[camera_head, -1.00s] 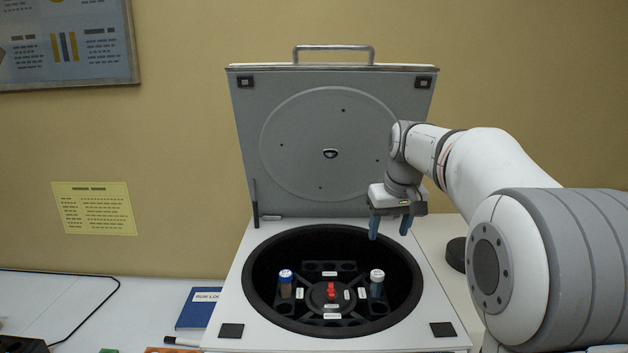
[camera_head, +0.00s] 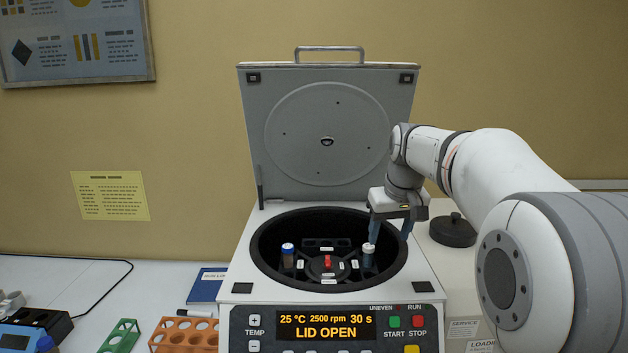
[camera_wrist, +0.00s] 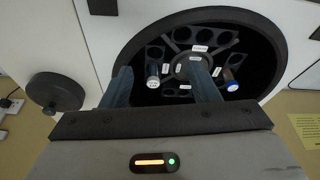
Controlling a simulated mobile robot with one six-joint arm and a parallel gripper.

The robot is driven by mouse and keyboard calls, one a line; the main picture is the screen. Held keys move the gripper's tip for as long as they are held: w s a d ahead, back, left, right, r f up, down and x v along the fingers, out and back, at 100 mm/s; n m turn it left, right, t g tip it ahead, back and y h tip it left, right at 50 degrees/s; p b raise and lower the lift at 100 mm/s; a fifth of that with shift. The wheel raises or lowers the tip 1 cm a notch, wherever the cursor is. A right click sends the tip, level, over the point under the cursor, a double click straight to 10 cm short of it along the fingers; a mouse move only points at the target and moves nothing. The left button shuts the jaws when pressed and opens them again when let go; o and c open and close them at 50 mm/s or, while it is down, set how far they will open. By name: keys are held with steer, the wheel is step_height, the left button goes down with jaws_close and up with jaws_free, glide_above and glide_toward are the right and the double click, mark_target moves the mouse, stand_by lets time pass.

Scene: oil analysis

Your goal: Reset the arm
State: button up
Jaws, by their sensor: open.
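My gripper (camera_head: 389,228) is open, with its two blue fingers pointing down over the right side of the centrifuge bowl. Nothing is between the fingers. In the wrist view the open fingers (camera_wrist: 160,85) reach toward the rotor. The centrifuge (camera_head: 240,280) stands with its lid (camera_head: 325,100) raised, and its display reads LID OPEN. A blue-capped tube (camera_head: 288,255) stands in the rotor at left, also seen in the wrist view (camera_wrist: 231,84). A white-capped tube (camera_head: 368,255) stands at right, close to the left finger in the head view; it also shows in the wrist view (camera_wrist: 153,76).
A green rack (camera_head: 120,337) and an orange rack (camera_head: 186,335) stand at the front left. A blue book (camera_head: 207,285) lies left of the centrifuge. A dark round knobbed object (camera_head: 452,232) is right of the bowl. The wall is behind.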

steer(key=s+f+m+b, duration=0.1)
steer(key=s+f+b, duration=0.3)
steer(key=s+f, duration=0.6)
steer(key=s+f+m+b, duration=0.1)
steer(key=s+f+b, duration=0.4)
steer(key=s+f, duration=0.6)
steer(key=s, duration=0.6)
steer(key=shift+s+a+f+h, duration=0.2)
steer(key=shift+a+h, duration=0.1)
steer(key=shift+a, duration=0.05)
